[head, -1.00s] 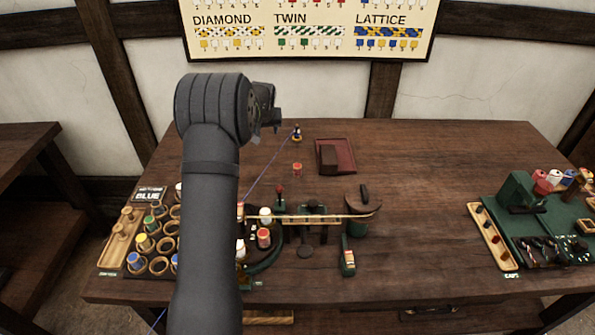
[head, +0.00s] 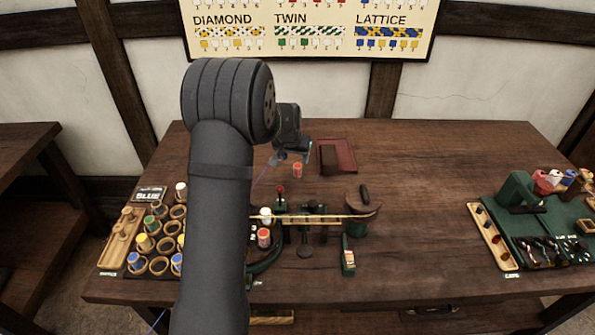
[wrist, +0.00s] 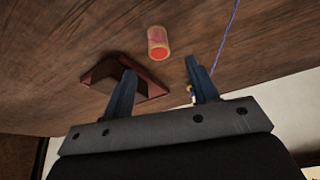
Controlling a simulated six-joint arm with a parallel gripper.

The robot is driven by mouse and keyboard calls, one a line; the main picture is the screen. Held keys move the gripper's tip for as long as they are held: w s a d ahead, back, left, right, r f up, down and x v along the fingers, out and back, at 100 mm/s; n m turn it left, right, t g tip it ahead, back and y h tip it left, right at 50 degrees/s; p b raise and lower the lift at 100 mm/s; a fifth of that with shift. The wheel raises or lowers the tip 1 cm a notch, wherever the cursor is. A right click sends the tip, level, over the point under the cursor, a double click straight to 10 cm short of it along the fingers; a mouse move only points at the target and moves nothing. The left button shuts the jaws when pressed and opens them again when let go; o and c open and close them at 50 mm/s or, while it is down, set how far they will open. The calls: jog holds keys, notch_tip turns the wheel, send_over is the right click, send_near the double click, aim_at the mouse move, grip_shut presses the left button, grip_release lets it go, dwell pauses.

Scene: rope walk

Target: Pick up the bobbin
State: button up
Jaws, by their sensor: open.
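A small bobbin (head: 297,170) with red on it stands alone on the table near the tray, just below my gripper (head: 293,156) in the head view. In the wrist view the bobbin (wrist: 158,43) is a pale cylinder with a red end, beyond the gap between my fingertips (wrist: 160,69). My gripper is open, with nothing between its fingers. The bobbin is apart from both fingers. A blue thread (wrist: 228,37) runs past the right finger to a small, partly hidden piece at that finger.
A dark red tray (head: 346,155) with a brown block lies right of the bobbin. A stand with a pale bar (head: 330,216) and several bobbins is nearer the front. Bobbin racks (head: 119,238) are at left, a green board (head: 487,213) at right. The table's right-centre is clear.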

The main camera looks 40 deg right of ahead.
aim_at(297, 166)
jog(key=x, duration=0.8)
jog(key=shift+f, duration=0.15)
jog(key=c, duration=1)
